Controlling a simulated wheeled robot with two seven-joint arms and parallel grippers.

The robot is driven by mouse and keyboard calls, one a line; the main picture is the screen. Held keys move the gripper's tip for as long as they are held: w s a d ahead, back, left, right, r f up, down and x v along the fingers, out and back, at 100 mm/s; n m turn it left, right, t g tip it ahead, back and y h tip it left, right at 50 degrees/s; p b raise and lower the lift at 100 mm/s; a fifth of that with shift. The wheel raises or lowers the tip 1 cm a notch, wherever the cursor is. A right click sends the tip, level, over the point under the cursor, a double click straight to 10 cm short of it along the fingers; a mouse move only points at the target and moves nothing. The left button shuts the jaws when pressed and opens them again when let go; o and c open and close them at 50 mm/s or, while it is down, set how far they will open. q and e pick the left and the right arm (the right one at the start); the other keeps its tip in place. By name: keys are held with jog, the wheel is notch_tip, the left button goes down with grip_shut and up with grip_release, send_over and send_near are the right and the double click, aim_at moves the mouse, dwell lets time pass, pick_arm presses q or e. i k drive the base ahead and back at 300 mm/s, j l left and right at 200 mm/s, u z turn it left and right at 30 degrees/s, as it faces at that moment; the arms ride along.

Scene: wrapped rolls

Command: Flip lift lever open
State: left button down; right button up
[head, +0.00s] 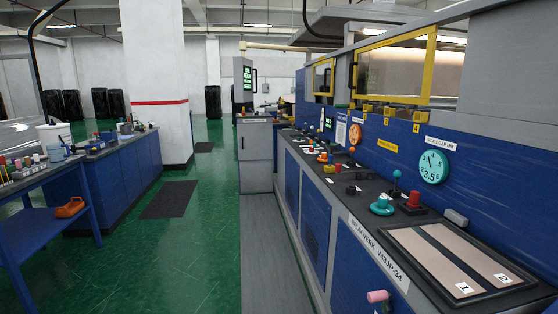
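No part is readably labelled as the lift lever, so I cannot tell which one it is. A teal ball-topped lever (396,184) stands upright on the machine's dark control ledge at the right. A teal round knob (382,206) and a red knob (413,203) are beside it. A pink-ended handle (378,296) sticks out from the blue front panel at the bottom. Smaller red, orange and yellow controls (328,166) sit farther along the ledge. Neither of my grippers is in the head view.
The blue machine (312,215) runs along the right, with a gauge (434,167) and a panel marked 1 and 2 (440,260). A grey walkway (262,250) and green floor (205,245) are clear. Workbenches (125,160) stand left, near a white pillar (157,70).

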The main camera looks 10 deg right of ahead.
aim_at(358, 173)
jog(key=i+z, duration=0.1)
jog(key=i, duration=0.65)
jog(key=i+z, duration=0.1)
jog(key=i, duration=0.6)
jog(key=i+j, duration=0.2)
jog(key=i, duration=0.5)
jog(key=i+l+z, duration=0.05)
